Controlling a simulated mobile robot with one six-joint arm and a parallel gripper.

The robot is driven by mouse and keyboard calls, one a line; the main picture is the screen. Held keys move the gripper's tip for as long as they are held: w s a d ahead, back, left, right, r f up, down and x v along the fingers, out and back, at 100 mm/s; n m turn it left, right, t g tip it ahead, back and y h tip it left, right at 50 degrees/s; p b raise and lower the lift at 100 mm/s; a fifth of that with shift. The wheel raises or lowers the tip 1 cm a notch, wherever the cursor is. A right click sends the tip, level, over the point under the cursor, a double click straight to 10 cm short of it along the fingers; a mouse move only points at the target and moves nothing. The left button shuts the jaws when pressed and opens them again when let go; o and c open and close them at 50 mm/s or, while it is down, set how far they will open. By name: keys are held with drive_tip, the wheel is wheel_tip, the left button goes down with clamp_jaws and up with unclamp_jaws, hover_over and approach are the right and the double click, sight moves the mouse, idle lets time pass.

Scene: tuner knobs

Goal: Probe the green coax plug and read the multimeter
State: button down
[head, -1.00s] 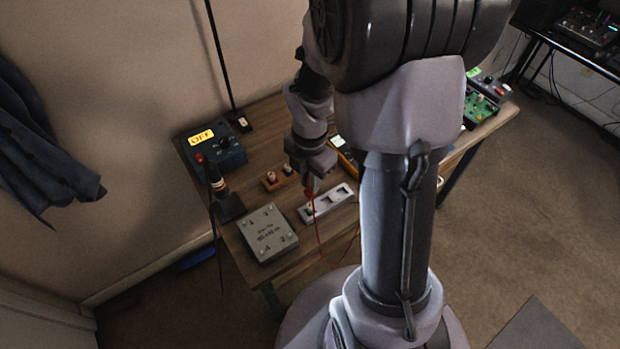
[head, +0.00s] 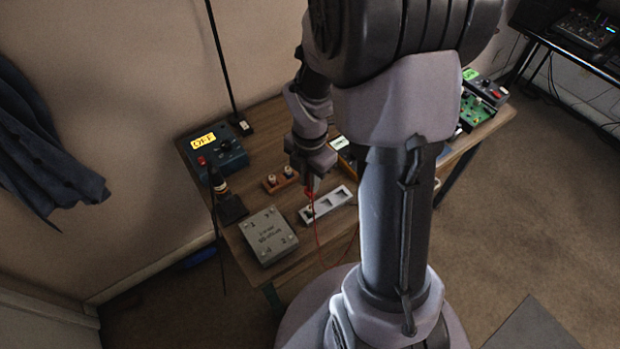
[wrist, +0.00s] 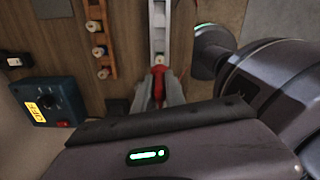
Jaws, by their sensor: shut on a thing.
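My gripper (head: 311,186) is shut on a red probe (wrist: 158,71), whose red lead (head: 317,235) hangs down. The green coax plug (head: 309,211) stands at the left end of a light grey tray (head: 338,203). The probe is very close above it; I cannot tell whether they touch. In the wrist view a pale plug top (wrist: 159,58) shows just beyond the gripper, its green not clear. The multimeter (head: 341,146) has a yellow-orange edge and a pale lit display, too small to read, and is partly hidden by my arm.
A wooden rack (head: 268,185) with pale-topped plugs stands behind the tray. A grey box (head: 267,236) lies at the front left. A green circuit board (head: 477,108) is at the right.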

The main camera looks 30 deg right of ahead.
wheel_tip(320, 180, up, 3)
drive_tip(key=shift+r+p, duration=0.1)
drive_tip(key=shift+p, duration=1.05)
drive_tip(key=shift+d, duration=0.1)
idle(1.5)
